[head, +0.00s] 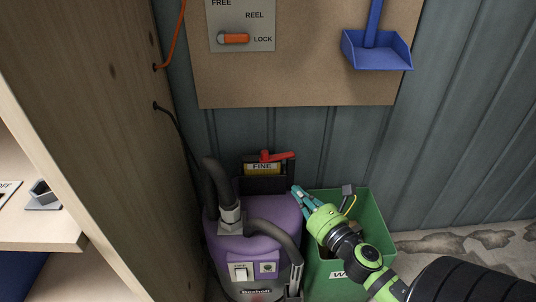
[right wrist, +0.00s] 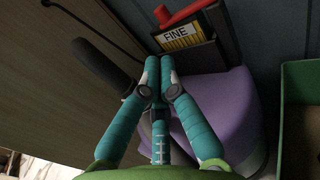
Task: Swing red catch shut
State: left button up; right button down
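The red catch (head: 279,156) sits at the top of a dark holder behind the purple machine, above a yellow and white plate marked FINE (head: 262,168). Its lever points to the right, tilted slightly up. In the right wrist view the catch (right wrist: 186,17) lies beyond my fingertips, apart from them. My right gripper (head: 297,190) is below and right of the catch, over the green bin's left edge in the head view. In the right wrist view its teal fingertips (right wrist: 160,64) are together with nothing between them. My left gripper is in neither view.
The purple machine (head: 268,220) with a grey hose (head: 216,190) stands below the catch. A green bin (head: 377,215) is to its right. A wooden panel (head: 95,110) rises at left. A board with a blue dustpan (head: 377,52) and orange handle (head: 233,38) hangs above.

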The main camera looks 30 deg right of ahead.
jog(key=n, duration=0.1)
pick_arm(q)
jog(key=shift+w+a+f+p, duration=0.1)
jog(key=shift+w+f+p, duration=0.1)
jog(key=shift+p, duration=0.1)
pick_arm(e)
send_near(264, 157)
jog(key=w, duration=0.6)
jog(key=shift+w+d, duration=0.25)
jog(key=shift+w, duration=0.15)
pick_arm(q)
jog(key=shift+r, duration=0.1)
pick_arm(e)
jog(key=shift+r, duration=0.1)
